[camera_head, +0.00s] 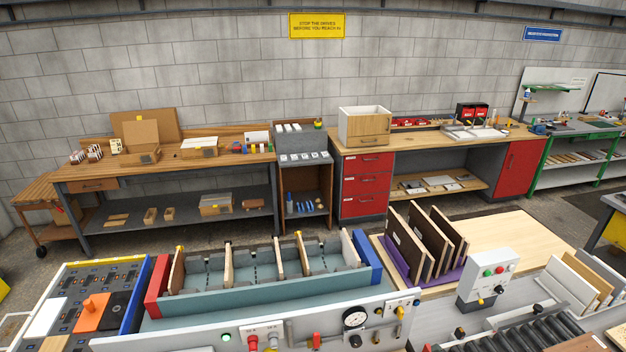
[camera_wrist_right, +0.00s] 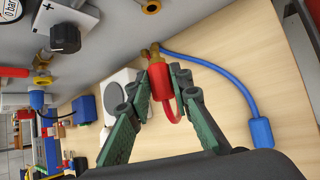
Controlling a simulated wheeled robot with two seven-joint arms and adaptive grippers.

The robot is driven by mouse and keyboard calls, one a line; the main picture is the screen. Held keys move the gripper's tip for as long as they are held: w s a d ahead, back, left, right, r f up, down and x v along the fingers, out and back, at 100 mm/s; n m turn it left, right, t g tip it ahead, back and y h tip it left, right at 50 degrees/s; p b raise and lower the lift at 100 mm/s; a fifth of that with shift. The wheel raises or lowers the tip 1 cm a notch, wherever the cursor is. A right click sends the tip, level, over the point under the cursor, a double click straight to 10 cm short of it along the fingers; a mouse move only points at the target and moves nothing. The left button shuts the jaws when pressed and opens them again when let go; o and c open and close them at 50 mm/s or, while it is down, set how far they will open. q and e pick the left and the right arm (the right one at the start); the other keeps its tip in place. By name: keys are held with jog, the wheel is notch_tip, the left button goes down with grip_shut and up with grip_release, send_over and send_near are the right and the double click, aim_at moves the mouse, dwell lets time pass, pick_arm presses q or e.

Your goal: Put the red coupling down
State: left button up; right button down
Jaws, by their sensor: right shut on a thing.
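The red coupling (camera_wrist_right: 161,82) shows in the right wrist view, between the green-grey fingers of my right gripper (camera_wrist_right: 161,86). The fingers are shut on its red body. A brass end is at its top in the picture, and a thin red loop hangs below it. I cannot tell whether the coupling touches the pale wooden surface (camera_wrist_right: 225,45) behind it. My right gripper does not show in the head view. My left gripper is in neither view.
A blue hose (camera_wrist_right: 225,73) curves right to a blue end piece (camera_wrist_right: 260,132). The grey panel carries a black knob (camera_wrist_right: 65,38) and brass fittings. A white block (camera_wrist_right: 112,92) is beside the left finger. In the head view, the panel has a gauge (camera_head: 355,318).

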jog(key=s+a+r+b, duration=0.2)
jog(key=a+r+b, duration=0.25)
jog(key=a, duration=0.35)
pick_arm(q)
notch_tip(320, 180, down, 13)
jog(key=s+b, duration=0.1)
jog(key=b, duration=0.7)
pick_arm(e)
jog(key=s+r, duration=0.1)
jog(key=s+r+m+h, duration=0.1)
jog(key=s, duration=0.1)
jog(key=s+r+m+t, duration=0.1)
jog(key=shift+s+d+h, duration=0.15)
jog(key=shift+d+h, duration=0.2)
jog(key=shift+h, duration=0.05)
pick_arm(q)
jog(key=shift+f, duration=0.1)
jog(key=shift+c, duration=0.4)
